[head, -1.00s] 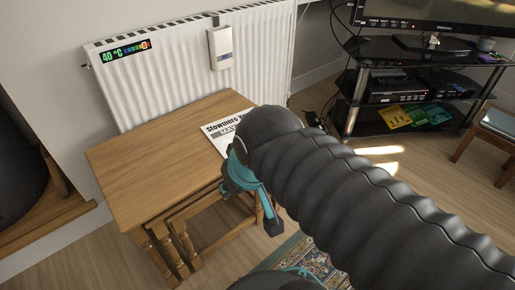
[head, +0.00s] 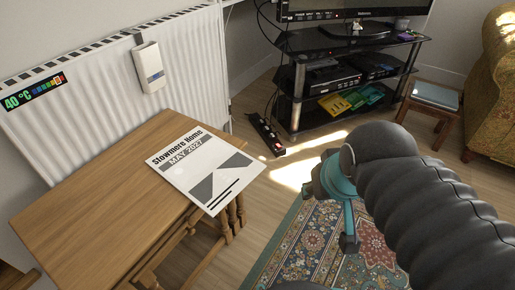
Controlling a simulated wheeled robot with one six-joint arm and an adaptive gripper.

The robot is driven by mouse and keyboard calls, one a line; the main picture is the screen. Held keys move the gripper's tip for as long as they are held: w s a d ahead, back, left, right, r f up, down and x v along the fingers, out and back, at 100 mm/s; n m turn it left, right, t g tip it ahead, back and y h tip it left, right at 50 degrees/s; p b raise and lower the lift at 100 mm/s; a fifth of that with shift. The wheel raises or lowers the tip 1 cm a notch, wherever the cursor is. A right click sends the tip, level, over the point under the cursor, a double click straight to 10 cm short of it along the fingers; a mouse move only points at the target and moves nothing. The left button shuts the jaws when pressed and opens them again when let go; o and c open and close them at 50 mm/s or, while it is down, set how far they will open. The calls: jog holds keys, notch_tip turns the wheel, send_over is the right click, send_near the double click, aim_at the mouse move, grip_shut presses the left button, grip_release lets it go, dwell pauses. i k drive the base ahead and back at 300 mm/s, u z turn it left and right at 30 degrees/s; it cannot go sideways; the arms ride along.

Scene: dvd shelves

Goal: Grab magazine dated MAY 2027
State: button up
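A white magazine (head: 205,168) titled "Stowmere Home" and dated "MAY 2027" lies flat on the wooden side table (head: 95,205) in the head view. It sits near the table's right end, and one corner reaches past the front edge. My arm comes in from the lower right and is well to the right of the magazine, above the patterned rug. The arm's dark, ribbed cover and teal parts are in view. My gripper's fingers are hidden behind the arm or out of frame.
A white radiator (head: 100,90) with a temperature strip stands behind the table. A black TV stand (head: 345,85) is at the back. A power strip (head: 266,135) lies on the floor. A stool (head: 434,100) and armchair (head: 495,85) stand at right.

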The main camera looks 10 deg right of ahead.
aim_at(210, 172)
jog(key=z, duration=1)
jog(key=k, duration=1.4)
jog(key=u, duration=1.45)
